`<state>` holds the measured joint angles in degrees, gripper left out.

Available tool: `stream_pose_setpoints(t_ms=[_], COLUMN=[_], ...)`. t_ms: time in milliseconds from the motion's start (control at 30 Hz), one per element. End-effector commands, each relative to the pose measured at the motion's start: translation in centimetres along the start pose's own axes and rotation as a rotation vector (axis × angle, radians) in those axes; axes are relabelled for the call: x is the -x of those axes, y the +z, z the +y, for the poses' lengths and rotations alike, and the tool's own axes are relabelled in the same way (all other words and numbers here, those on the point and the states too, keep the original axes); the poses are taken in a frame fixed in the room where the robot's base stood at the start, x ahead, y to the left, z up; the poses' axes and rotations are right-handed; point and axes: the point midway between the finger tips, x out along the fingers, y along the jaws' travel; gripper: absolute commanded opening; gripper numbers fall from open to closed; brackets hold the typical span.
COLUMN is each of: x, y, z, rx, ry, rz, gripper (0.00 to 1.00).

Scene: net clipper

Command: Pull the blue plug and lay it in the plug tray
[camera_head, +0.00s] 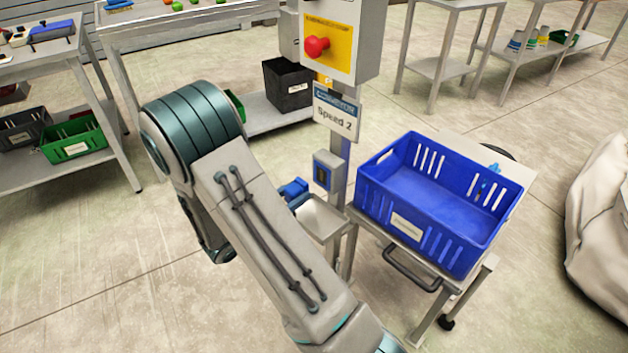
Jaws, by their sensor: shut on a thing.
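A small blue piece (293,188) shows just right of my forearm, left of the grey post. It looks like the blue plug, but my arm hides part of it. A grey box with a blue face (322,172), which looks like a socket, is fixed to the post. Below them is a small grey metal tray or shelf (323,216), partly behind my arm; its bare top shows.
A blue crate (440,245) stands on a trolley (395,232) right of the post. A control box with a red button (316,47) and a "Speed 2" sign (336,113) are above. Benches stand left and behind; a pale sack (600,205) is far right.

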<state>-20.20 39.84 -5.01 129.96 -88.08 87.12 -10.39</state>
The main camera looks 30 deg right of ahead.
Motion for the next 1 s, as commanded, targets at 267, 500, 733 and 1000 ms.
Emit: stream_pose_setpoints(t_ms=[267, 500, 733, 1000], x=[0.1, -0.3, -1.3, -1.4], y=[0.0, 0.0, 0.0, 0.0], z=[0.0, 0.0, 0.0, 0.0], rx=[0.000, 0.000, 0.000, 0.000], ry=[0.000, -0.001, -0.002, 0.000], rz=[0.000, 0.000, 0.000, 0.000], gripper=[0.00, 0.00, 0.00, 0.00])
